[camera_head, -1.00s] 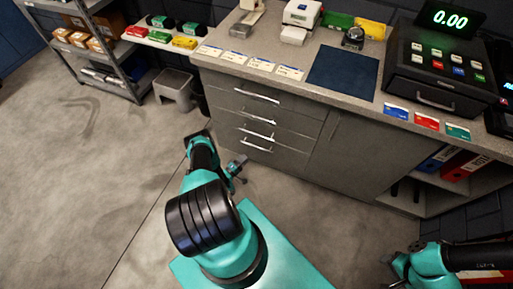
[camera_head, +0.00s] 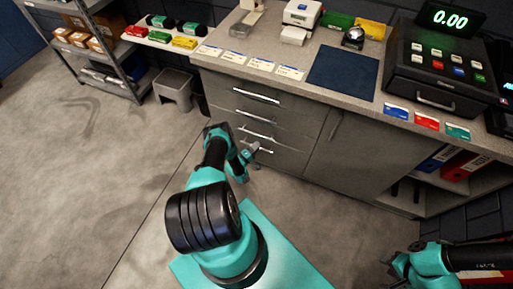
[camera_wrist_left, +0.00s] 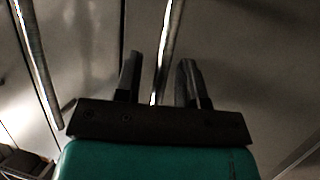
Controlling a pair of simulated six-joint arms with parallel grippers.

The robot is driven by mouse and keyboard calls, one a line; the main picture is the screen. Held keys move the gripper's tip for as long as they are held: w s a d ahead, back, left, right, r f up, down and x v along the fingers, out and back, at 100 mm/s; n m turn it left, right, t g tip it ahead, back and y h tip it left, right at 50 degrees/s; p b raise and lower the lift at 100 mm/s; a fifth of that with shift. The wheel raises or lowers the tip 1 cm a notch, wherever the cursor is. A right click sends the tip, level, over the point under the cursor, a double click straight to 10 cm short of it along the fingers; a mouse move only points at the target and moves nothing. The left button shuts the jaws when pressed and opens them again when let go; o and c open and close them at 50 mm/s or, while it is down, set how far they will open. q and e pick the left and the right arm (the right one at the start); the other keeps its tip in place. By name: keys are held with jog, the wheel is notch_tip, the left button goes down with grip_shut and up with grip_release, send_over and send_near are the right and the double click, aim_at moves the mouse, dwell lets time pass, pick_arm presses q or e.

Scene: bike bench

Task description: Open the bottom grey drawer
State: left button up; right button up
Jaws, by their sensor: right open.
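The grey cabinet holds a stack of drawers with bar handles. The bottom grey drawer (camera_head: 286,158) looks closed, and its handle (camera_head: 265,151) is partly hidden by my left gripper (camera_head: 252,151). In the left wrist view my left gripper (camera_wrist_left: 160,80) has its two fingers apart. A metal bar handle (camera_wrist_left: 168,45) runs between them in the picture; I cannot tell whether it lies between the fingers or just beyond. Another bar handle (camera_wrist_left: 38,70) shows at the left. My right gripper (camera_head: 390,270) is open and empty at the lower right, away from the drawers.
A cabinet door (camera_head: 345,150) is right of the drawers, then an open shelf with red binders (camera_head: 465,165). The counter holds a cash register (camera_head: 435,75) and a blue mat (camera_head: 342,70). A grey step stool (camera_head: 174,88) stands left.

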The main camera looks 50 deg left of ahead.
pick_arm(q)
grip_shut()
jog(key=shift+s+d, duration=0.1)
dwell(0.4)
